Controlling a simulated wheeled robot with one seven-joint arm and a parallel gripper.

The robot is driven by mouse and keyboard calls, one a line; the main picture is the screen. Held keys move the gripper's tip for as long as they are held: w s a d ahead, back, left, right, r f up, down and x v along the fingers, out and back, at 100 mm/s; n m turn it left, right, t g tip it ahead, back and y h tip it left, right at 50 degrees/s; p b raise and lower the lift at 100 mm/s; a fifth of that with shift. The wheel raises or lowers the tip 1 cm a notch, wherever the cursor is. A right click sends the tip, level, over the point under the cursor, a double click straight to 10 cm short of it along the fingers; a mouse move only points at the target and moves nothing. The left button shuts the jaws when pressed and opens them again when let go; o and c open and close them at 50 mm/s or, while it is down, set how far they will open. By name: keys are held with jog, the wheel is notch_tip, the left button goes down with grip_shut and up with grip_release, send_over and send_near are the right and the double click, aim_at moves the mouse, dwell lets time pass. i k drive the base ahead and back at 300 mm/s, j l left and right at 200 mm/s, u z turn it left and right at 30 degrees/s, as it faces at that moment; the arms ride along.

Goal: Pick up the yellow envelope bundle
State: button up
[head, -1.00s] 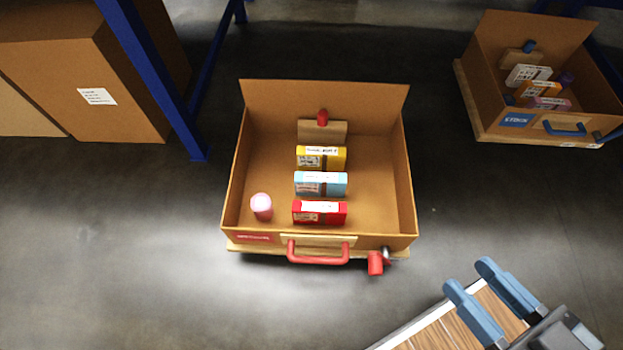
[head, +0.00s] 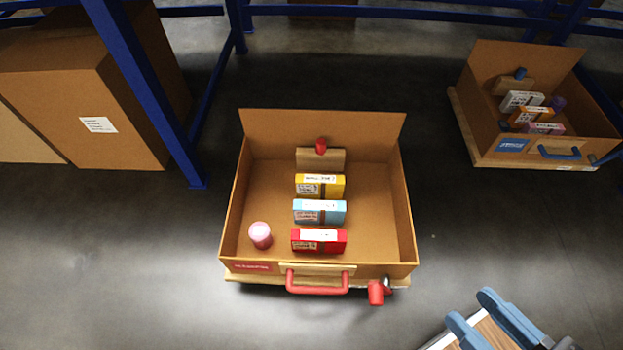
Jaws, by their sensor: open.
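The yellow envelope bundle (head: 332,186) stands in an open cardboard box (head: 400,215) in the middle of the head view. It has a white label on top and a dark band. It is the rearmost of three bundles, behind a light blue bundle (head: 331,213) and a red bundle (head: 333,243).
A wooden block with a red knob (head: 322,158) stands behind the bundles. A pink-topped cylinder (head: 261,236) stands at the box's front left. The box has a red handle (head: 317,288) in front. A second box (head: 590,143) stands at right. Blue rack posts (head: 150,100) and a large carton (head: 60,100) are at left.

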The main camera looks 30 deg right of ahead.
aim_at(322, 186)
jog(key=i+j+z, duration=0.4)
jog(key=j, duration=0.25)
jog(key=j+z, duration=0.2)
jog(key=j, duration=0.15)
jog(key=i+j+z, duration=0.2)
jog(key=j, duration=0.15)
jog(key=j+z, duration=0.2)
jog(key=j, duration=0.2)
